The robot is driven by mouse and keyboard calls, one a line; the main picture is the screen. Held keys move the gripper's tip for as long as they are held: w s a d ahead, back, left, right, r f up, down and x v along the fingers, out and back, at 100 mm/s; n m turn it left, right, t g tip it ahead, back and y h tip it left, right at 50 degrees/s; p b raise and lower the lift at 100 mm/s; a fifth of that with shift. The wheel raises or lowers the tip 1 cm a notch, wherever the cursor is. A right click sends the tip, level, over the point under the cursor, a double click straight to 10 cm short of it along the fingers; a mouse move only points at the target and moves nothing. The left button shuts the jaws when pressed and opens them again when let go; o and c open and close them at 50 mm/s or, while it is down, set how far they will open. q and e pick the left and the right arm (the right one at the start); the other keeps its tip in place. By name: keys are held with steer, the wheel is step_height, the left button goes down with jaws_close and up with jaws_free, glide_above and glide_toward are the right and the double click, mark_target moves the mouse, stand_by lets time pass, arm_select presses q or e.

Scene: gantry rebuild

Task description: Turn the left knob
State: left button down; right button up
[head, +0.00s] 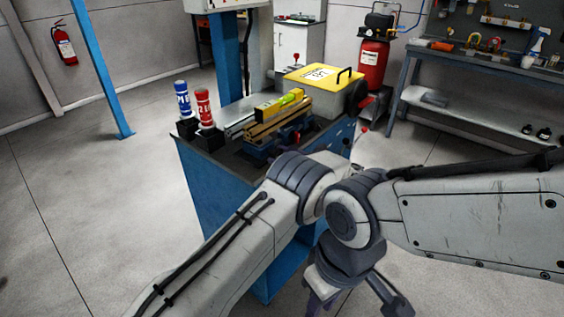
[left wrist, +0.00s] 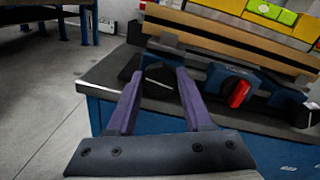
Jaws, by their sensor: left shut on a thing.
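The left knob (left wrist: 158,80) is a black knob with a pale pointer line, on the front of a blue unit. It sits at the left of a row of knobs in the left wrist view. My left gripper (left wrist: 159,72) has purple fingers, one on each side of this knob, shut on it. A middle knob with a red grip (left wrist: 237,93) and a black knob at the right (left wrist: 306,113) are to the right of my fingers. In the head view my arms hide the left knob and the fingertips. A hand hangs below the crossed arms, its fingers unclear.
The bench (head: 213,175) carries a yellow level (head: 279,104) on wooden bars, a yellow-lidded box (head: 320,76), a blue can (head: 183,98) and a red can (head: 203,107). A red compressor tank (head: 373,65) stands behind. The floor at left is clear.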

arm_select(q)
steer(key=shift+n+b, duration=0.55)
steer(key=shift+n, duration=0.15)
steer(key=shift+c, duration=1.5)
jaws_free()
